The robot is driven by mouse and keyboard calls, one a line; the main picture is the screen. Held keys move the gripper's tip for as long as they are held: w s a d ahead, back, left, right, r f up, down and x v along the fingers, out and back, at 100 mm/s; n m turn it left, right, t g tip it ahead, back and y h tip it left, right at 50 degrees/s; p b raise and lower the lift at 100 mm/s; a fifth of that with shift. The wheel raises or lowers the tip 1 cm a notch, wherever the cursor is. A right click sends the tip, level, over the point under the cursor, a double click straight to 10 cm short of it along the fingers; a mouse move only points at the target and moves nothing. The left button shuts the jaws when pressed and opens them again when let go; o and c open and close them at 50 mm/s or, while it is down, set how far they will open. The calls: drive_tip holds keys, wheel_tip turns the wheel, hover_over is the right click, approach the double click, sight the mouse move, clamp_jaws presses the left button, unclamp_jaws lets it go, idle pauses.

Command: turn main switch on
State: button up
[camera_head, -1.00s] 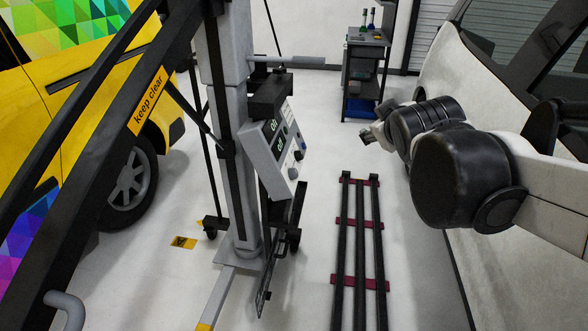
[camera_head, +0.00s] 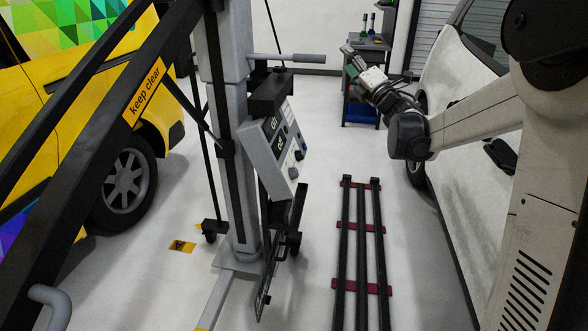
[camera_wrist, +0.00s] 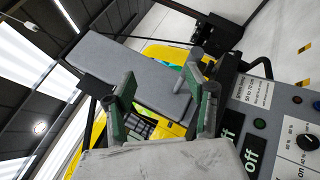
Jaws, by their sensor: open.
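The grey control panel (camera_head: 268,150) is mounted on the upright post. It has two dark displays and several small controls, with a dark knob (camera_head: 294,171) low on its face. In the wrist view the panel (camera_wrist: 283,112) fills the right side, with displays reading "off", a dark round button (camera_wrist: 260,123) and a black dial (camera_wrist: 309,139) with a number scale. I cannot tell which control is the main switch. My gripper (camera_head: 347,53) is open and empty, right of and above the panel, apart from it. Its two fingers (camera_wrist: 165,100) show in the wrist view.
The post (camera_head: 233,170) carries a side handle (camera_head: 300,58) near my gripper. A tool trolley (camera_head: 358,112) stands behind. A white car (camera_head: 455,75) is at right, a yellow car (camera_head: 80,110) at left. Dark rails (camera_head: 363,240) lie on the floor; space beside the panel is clear.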

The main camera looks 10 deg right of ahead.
wheel_tip(320, 180, down, 9)
drive_tip(key=w+a+n+g+y, duration=0.1)
drive_tip(key=w+n+g+y, duration=0.2)
drive_tip(key=n+y, duration=0.4)
drive_tip(key=n+g+y+b, duration=0.3)
drive_tip(key=n+g, duration=0.9)
drive_tip(key=n, duration=0.4)
approach(297, 173)
drive_tip(key=b+x, duration=0.2)
drive_tip(key=x, duration=0.7)
drive_tip(key=c, duration=1.1)
